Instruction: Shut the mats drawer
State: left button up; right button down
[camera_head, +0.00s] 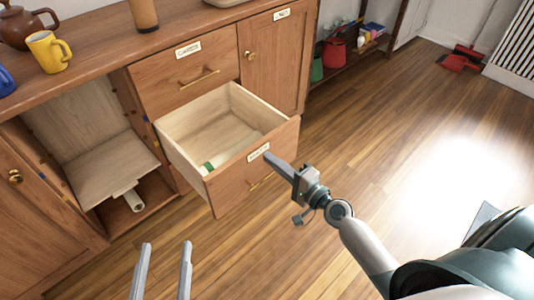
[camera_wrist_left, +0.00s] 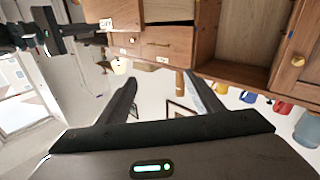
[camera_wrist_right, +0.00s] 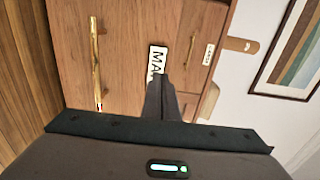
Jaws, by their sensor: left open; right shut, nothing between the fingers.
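The mats drawer (camera_head: 222,147) is pulled out of the wooden cabinet, below another drawer that is closed. A rolled pale item with a green band (camera_head: 209,166) lies inside it. Its front has a label and a brass handle (camera_head: 260,181); the right wrist view shows the handle (camera_wrist_right: 96,65) and a label (camera_wrist_right: 156,60) reading "MA". My right gripper (camera_head: 270,157) is shut and empty, its tips at the drawer front by the label; I cannot tell whether they touch. My left gripper (camera_head: 166,262) is open and empty, above the floor left of the drawer.
The closed upper drawer (camera_head: 184,76) has a brass handle. An open compartment (camera_head: 92,150) with a pale roll is at left. A yellow mug (camera_head: 48,51) and teapot stand on the cabinet top.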

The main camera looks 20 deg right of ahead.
pick_arm(q)
jog(key=shift+w+a+f+g, duration=0.15)
jog(key=shift+f+g, duration=0.25)
jog(key=shift+f, duration=0.3)
pick_arm(e)
jog(key=shift+x, duration=1.25)
